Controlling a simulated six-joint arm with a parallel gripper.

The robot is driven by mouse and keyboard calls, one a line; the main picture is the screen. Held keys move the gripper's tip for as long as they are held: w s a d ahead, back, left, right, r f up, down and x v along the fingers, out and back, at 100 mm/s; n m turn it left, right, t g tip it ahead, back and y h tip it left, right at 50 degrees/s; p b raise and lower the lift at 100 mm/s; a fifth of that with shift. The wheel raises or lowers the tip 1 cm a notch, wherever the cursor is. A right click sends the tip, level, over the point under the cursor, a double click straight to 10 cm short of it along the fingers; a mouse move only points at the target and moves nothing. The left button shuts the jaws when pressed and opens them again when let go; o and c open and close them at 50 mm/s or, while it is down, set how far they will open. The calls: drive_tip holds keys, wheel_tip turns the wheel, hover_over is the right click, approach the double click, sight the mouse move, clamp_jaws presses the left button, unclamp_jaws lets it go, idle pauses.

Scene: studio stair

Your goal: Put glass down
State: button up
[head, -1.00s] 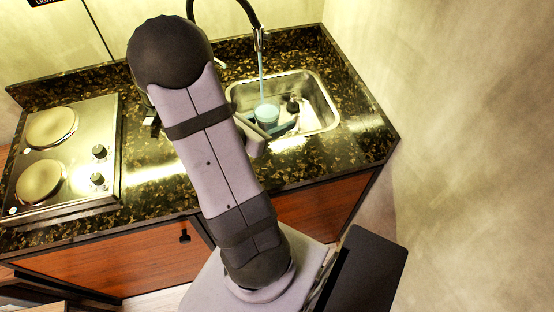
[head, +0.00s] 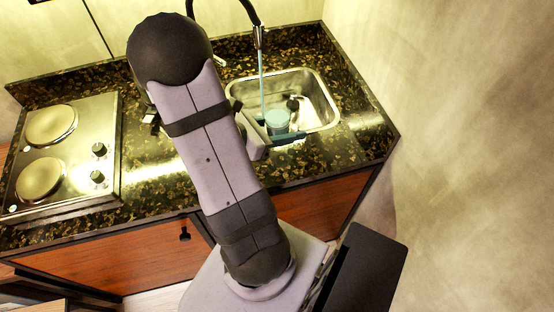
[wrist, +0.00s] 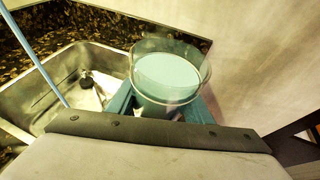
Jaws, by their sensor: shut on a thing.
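The glass (head: 277,121) is clear and holds pale blue-green liquid. It is over the front part of the sink in the head view. In the wrist view the glass (wrist: 167,76) stands roughly upright between the two teal fingers of my gripper (wrist: 160,108), with the liquid surface below its rim. My gripper (head: 279,136) is shut on the glass. My arm hides part of the gripper in the head view. The glass's base is hidden, so I cannot tell what is beneath it.
A steel sink (head: 322,105) with a dark drain plug (head: 293,103) is set in the speckled counter (head: 365,128). A thin blue water stream (head: 262,80) falls from the black tap (head: 259,38), left of the glass. A two-plate hob (head: 75,160) is at left. Counter right of the sink is clear.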

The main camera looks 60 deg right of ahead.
drive_tip(key=shift+f, duration=0.1)
hover_over(287, 156)
drive_tip(key=shift+f, duration=3)
drive_tip(key=shift+f+p, duration=0.45)
drive_tip(key=shift+f, duration=1.45)
drive_tip(key=shift+f, duration=0.1)
drive_tip(key=o, duration=1.3)
